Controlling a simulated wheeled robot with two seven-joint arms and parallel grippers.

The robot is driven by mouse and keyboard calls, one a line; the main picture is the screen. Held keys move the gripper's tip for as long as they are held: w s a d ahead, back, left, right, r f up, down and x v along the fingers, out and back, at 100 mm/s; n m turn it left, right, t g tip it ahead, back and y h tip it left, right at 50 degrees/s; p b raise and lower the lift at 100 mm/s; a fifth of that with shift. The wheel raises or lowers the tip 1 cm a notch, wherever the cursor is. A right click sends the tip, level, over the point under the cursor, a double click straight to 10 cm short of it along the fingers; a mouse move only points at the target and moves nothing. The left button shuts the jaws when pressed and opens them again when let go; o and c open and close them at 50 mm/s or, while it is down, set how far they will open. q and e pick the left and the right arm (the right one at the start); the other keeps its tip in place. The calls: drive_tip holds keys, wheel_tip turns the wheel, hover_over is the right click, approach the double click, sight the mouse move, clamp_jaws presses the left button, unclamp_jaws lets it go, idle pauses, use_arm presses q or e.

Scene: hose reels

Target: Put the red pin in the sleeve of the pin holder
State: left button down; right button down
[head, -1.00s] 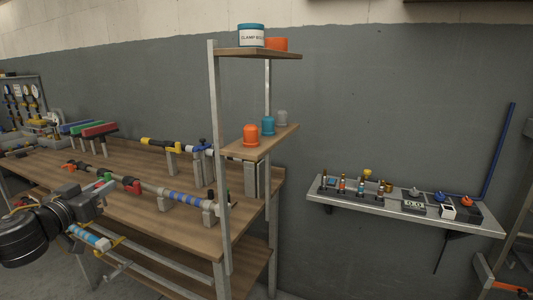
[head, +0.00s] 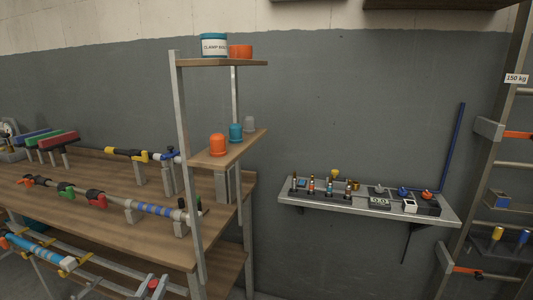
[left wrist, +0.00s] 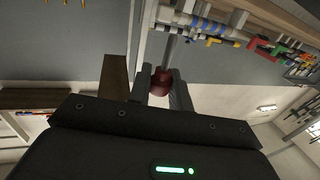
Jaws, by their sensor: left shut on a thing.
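In the left wrist view my left gripper (left wrist: 160,88) is shut on the dark red knob of the red pin (left wrist: 161,80). A grey shaft runs up from the knob, away from the gripper. The pin appears clear of any surface. In the head view I cannot make out the left gripper with certainty; a small red-topped grey thing (head: 153,285) shows at the bottom edge. I cannot single out the pin holder or its sleeve for certain. My right gripper is in neither view.
The wooden bench (head: 100,220) carries hose parts on stands. A post shelf (head: 230,150) rises at its right end. A grey wall shelf (head: 360,205) holds several small fittings and devices. A metal rack (head: 480,150) with a 150 kg label stands far right.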

use_arm(q)
drive_tip(key=shift+s+d+f, duration=0.6)
drive_tip(key=shift+d+f, duration=0.1)
drive_tip(key=shift+f, duration=0.2)
drive_tip(key=shift+d, duration=0.15)
